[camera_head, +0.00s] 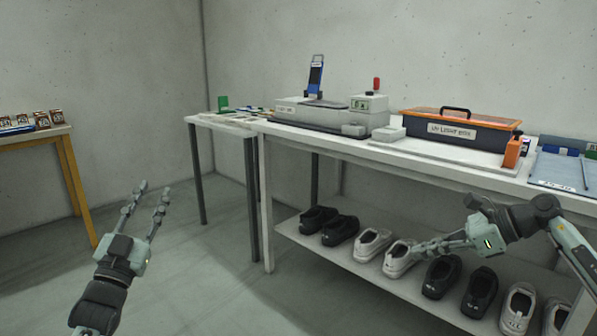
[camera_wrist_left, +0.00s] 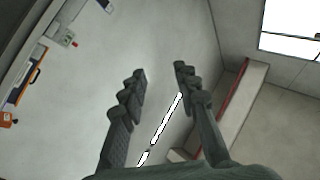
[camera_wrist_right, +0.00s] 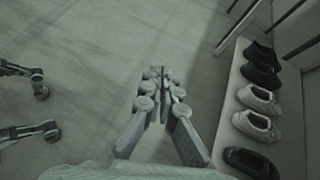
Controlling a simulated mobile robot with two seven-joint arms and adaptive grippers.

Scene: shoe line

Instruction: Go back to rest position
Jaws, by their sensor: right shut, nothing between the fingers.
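My left gripper (camera_head: 151,204) is raised in free space at the lower left of the head view, fingers apart. In the left wrist view its fingers (camera_wrist_left: 160,75) are spread with nothing between them. My right gripper (camera_head: 425,252) is at the right of the head view, in front of the shoe shelf, pointing left. In the right wrist view its fingers (camera_wrist_right: 160,78) are close together over the floor, with nothing held. Both grippers appear apart from any object.
A white table (camera_head: 446,172) carries a grey machine (camera_head: 313,113) and an orange-lidded box (camera_head: 452,130). Its lower shelf (camera_head: 335,262) holds several black and white shoes, close to my right gripper. A table with yellow legs (camera_head: 77,187) stands left. Floor between is clear.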

